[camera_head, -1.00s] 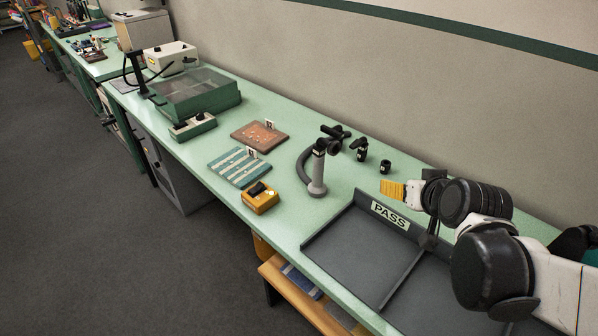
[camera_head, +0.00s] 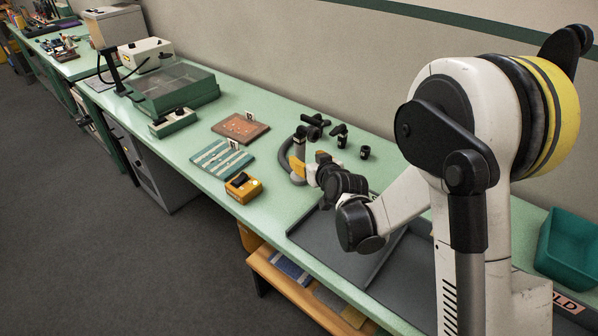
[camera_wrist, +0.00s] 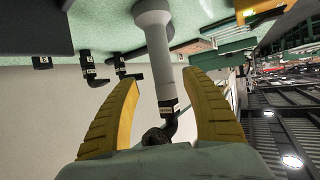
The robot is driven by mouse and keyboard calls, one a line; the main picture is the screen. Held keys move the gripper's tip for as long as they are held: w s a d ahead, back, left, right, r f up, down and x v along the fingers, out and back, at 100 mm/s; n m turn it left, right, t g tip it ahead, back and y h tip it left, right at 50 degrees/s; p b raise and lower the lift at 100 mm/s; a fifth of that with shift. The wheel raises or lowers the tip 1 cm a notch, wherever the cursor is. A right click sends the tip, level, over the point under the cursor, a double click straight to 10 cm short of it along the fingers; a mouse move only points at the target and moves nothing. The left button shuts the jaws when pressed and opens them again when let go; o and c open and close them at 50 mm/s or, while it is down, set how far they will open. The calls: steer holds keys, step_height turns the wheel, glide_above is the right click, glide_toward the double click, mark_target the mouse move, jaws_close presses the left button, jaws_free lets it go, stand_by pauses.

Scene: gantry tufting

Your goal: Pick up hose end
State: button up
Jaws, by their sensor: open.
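The grey hose (camera_head: 284,158) curves on the green bench beside a grey upright post, whose dark-banded top (camera_head: 300,141) shows above my gripper. My gripper (camera_head: 298,168) is at the post, its yellow fingers partly covering it. In the wrist view the bench is at the top and the grey post (camera_wrist: 157,60) hangs down between my gripper's (camera_wrist: 162,82) spread, open fingers, with a gap on each side. A black-collared end (camera_wrist: 168,106) and a dark piece (camera_wrist: 156,137) lie further in, near the palm. Whether that dark piece is the hose end, I cannot tell.
Black fittings (camera_head: 340,134) and a small black cap (camera_head: 365,152) stand behind, near the wall. An orange box (camera_head: 243,187), a striped board (camera_head: 222,158) and a brown board (camera_head: 240,127) lie left. A grey tray (camera_head: 330,240) is in front; a teal bin (camera_head: 570,247) is right.

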mark_target(302, 155)
steer(key=x, duration=0.2)
steer(key=b+x, duration=0.1)
steer(key=x, duration=0.2)
steer(key=shift+w+a+r+b, duration=0.1)
steer(key=shift+a+r+b, duration=0.05)
steer(key=shift+a+b, duration=0.15)
steer(key=shift+r, duration=0.1)
jaws_close()
